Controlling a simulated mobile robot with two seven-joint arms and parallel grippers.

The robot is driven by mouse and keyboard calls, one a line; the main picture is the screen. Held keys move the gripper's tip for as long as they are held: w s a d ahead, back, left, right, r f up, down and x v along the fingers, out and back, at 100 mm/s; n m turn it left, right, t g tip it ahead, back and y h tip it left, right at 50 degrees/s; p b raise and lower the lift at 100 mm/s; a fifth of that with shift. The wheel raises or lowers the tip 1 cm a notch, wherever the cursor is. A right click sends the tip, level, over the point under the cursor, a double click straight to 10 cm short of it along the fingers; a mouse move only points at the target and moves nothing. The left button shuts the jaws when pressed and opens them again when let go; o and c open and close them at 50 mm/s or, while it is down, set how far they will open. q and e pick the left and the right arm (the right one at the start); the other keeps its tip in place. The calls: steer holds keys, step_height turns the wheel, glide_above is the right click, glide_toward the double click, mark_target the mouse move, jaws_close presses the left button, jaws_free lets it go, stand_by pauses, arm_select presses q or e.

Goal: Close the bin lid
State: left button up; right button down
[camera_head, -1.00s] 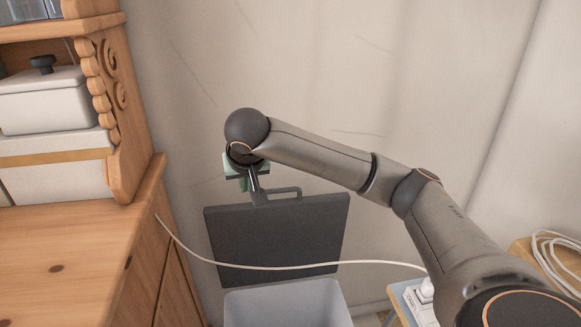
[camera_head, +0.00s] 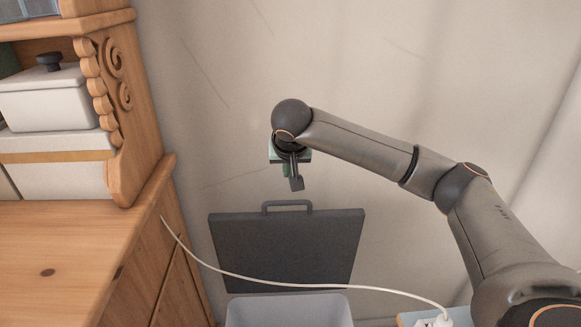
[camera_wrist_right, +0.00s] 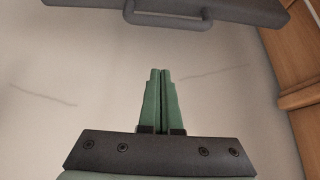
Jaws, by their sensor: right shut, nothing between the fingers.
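The bin lid (camera_head: 287,250) is a dark grey panel standing upright, open, behind the pale grey bin (camera_head: 288,311). A handle (camera_head: 287,206) sticks up from the lid's top edge; the handle also shows at the top of the right wrist view (camera_wrist_right: 178,18). My right gripper (camera_head: 296,184) is above the lid, apart from the handle. Its green fingers (camera_wrist_right: 158,98) are together with nothing between them in the right wrist view. The lower part of the bin is out of frame. My left gripper is not in view.
A white cable (camera_head: 300,285) hangs across in front of the lid to a white power strip (camera_head: 435,320) at lower right. A wooden dresser (camera_head: 75,245) with a white lidded box (camera_head: 42,98) stands at left. A plain wall (camera_head: 400,70) is behind.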

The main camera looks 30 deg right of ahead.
mark_target(289, 212)
step_height(289, 212, down, 5)
steer(key=shift+s+f+p, duration=0.15)
steer(key=shift+f+p, duration=0.05)
steer(key=shift+p, duration=0.2)
steer(key=shift+s+a+f, duration=0.1)
steer(key=shift+s+a, duration=0.1)
stand_by(0.4)
